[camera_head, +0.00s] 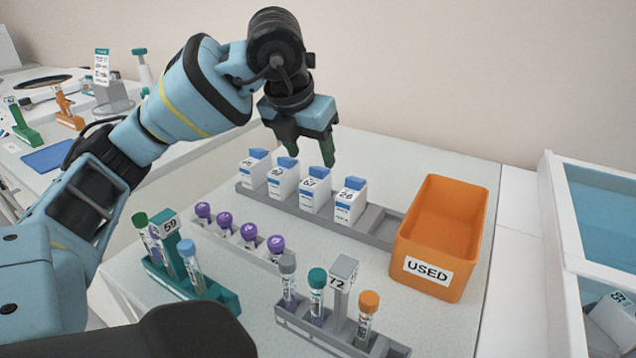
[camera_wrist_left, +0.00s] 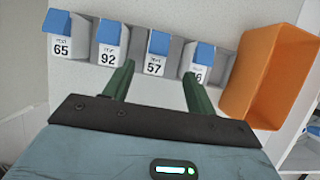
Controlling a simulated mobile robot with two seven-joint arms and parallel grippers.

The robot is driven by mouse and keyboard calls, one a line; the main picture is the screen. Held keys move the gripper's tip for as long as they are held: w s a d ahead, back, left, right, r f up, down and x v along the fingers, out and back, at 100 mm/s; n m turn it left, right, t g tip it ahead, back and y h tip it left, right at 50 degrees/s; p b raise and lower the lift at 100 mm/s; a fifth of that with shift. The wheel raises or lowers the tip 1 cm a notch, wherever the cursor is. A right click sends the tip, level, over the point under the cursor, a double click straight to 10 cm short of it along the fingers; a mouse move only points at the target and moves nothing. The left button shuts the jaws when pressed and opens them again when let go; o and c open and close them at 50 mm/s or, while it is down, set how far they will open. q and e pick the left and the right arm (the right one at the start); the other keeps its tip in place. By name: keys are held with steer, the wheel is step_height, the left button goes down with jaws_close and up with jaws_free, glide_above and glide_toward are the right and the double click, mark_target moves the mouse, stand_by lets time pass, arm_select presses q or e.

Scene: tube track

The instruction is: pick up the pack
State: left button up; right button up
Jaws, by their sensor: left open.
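Several white packs with blue tops stand in a row in a grey rack (camera_head: 380,225). In the left wrist view they read 65 (camera_wrist_left: 66,46), 92 (camera_wrist_left: 108,51), 57 (camera_wrist_left: 156,67) and one ending in 6 (camera_wrist_left: 200,74); the last reads 26 (camera_head: 349,203) in the head view. My left gripper (camera_head: 311,153) is open and empty above and behind the row, fingers pointing down. In the left wrist view its fingertips (camera_wrist_left: 158,72) lie either side of the 57 pack, which appears beyond them, apart from the fingers. My right gripper is out of view.
An orange bin marked USED (camera_head: 427,269) stands right of the rack. In front are purple-capped tubes (camera_head: 249,234), a green tube rack (camera_head: 190,285) marked 59 and a grey tube rack (camera_head: 340,335) marked 72. A white-walled blue container (camera_head: 600,205) stands far right.

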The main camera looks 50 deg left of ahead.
mark_target(315, 170)
arm_select(q)
steer(key=shift+w+a+f, duration=0.15)
steer(key=shift+w+f, duration=0.1)
steer(key=shift+f, duration=0.3)
steer(key=shift+w+f, duration=0.15)
steer(key=shift+f, duration=0.05)
steer(key=shift+a+x, duration=0.15)
steer(key=shift+x, duration=1.1)
steer(key=shift+a+x, duration=0.15)
steer(key=shift+x, duration=1.1)
steer(key=c, duration=1.2)
step_height(315, 170, up, 9)
steer(key=shift+w+r+p, duration=0.1)
steer(key=shift+r+p, duration=0.15)
steer(key=shift+p, duration=0.25)
steer(key=shift+r, duration=0.4)
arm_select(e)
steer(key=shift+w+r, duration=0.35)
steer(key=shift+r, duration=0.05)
